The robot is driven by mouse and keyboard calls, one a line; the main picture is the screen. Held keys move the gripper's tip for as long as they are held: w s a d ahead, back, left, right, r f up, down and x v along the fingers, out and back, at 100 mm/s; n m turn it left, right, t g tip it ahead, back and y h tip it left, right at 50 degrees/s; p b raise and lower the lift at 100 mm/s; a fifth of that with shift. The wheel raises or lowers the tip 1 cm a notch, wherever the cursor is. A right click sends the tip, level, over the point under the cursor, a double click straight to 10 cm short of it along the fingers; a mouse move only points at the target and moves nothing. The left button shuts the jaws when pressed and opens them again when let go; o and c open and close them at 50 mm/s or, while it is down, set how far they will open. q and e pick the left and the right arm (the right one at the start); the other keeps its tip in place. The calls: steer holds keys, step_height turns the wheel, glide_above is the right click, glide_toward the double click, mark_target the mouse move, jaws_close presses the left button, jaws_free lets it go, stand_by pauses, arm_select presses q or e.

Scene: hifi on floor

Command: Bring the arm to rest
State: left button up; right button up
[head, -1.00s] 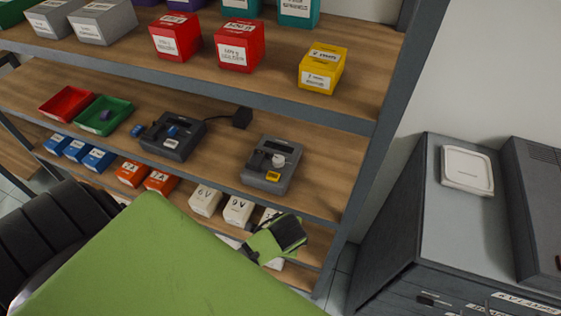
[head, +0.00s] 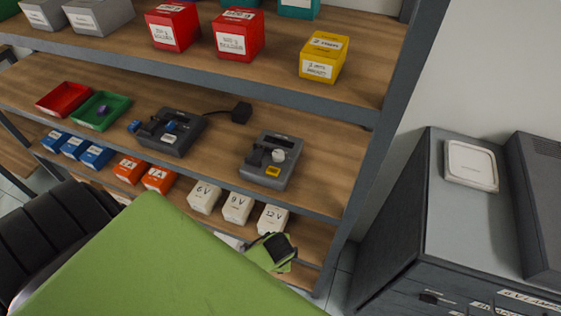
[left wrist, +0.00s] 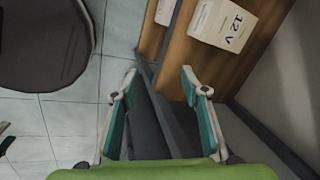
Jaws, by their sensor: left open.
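My left arm, with a large green link (head: 150,260), crosses the bottom of the head view. Its green and black wrist end (head: 272,252) is just below the white 12 V box (head: 272,219), at the front of the lower shelf. The fingers cannot be made out there. In the left wrist view my left gripper (left wrist: 160,85) is open, with nothing between its fingers. A shelf post and the tiled floor lie beyond them, and the 12 V box (left wrist: 224,24) is at the upper right.
The shelf rack (head: 357,115) holds coloured boxes, trays and two dark devices. A dark cabinet (head: 430,220) stands to the right. A dark round seat (left wrist: 45,40) is at the left of the wrist view. Tiled floor (left wrist: 72,125) shows below it.

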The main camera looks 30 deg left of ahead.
stand_by(0.3)
arm_select(q)
steer(key=s+a+f+n+g+h+b, duration=0.1)
steer(key=s+f+n+b, duration=0.7)
steer(key=s+f, duration=1.9)
step_height(320, 180, down, 3)
steer(key=shift+s+a+r+n+g+h, duration=0.1)
steer(key=shift+s+a+n+g+h, duration=0.2)
steer(key=shift+a+g, duration=0.15)
